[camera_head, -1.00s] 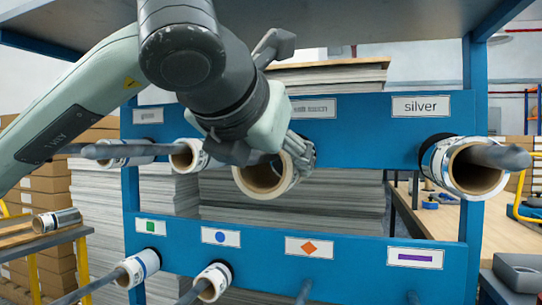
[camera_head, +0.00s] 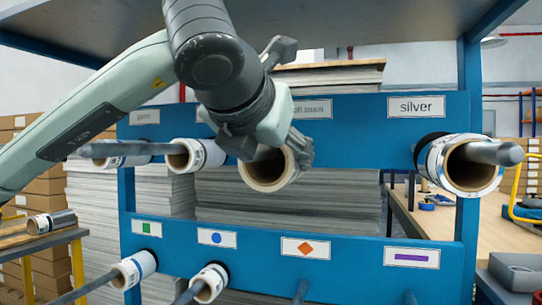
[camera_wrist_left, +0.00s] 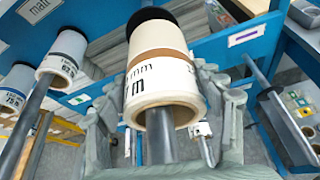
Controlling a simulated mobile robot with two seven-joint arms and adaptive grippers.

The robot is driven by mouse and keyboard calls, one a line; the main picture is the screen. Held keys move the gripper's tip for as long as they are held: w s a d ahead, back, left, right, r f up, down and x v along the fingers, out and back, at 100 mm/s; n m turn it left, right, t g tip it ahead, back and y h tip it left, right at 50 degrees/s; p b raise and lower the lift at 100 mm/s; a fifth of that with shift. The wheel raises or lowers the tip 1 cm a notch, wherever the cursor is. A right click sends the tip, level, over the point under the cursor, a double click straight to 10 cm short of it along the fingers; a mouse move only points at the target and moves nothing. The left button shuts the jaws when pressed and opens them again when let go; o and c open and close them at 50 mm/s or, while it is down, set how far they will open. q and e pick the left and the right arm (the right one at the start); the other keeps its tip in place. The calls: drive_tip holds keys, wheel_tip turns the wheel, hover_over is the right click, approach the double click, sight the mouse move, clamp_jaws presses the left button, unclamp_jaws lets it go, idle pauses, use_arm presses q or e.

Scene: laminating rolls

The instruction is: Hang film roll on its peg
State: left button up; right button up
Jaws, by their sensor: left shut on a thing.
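The film roll (camera_head: 286,166), white with a brown core, is at the third place of the upper rack bar, under a partly hidden label (camera_head: 312,109). My left gripper (camera_wrist_left: 162,115) is shut on it, with a finger on either side. In the left wrist view the roll (camera_wrist_left: 160,75) is around the grey peg (camera_wrist_left: 162,143), whose rod comes out of the core. The black disc at the peg's base (camera_wrist_left: 150,16) shows just beyond the roll; I cannot tell if they touch. In the head view the gripper hides most of this peg. My right gripper is not in view.
A silver-labelled roll (camera_head: 437,160) hangs to the right, its peg (camera_head: 492,153) sticking out. Two rolls (camera_head: 204,153) hang to the left, with long pegs. The lower bar (camera_head: 352,250) carries two rolls (camera_head: 211,279) at left and bare pegs (camera_head: 301,291) at right.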

use_arm(q)
drive_tip(key=shift+w+r, duration=0.25)
drive_tip(key=shift+w, duration=0.5)
drive_tip(key=o, duration=1.5)
drive_tip(key=shift+s+r, duration=0.25)
drive_tip(key=shift+s, duration=0.7)
drive_tip(key=v, duration=0.5)
drive_tip(key=shift+d, duration=0.1)
drive_tip(key=shift+v, duration=0.8)
drive_tip(key=shift+f, duration=0.15)
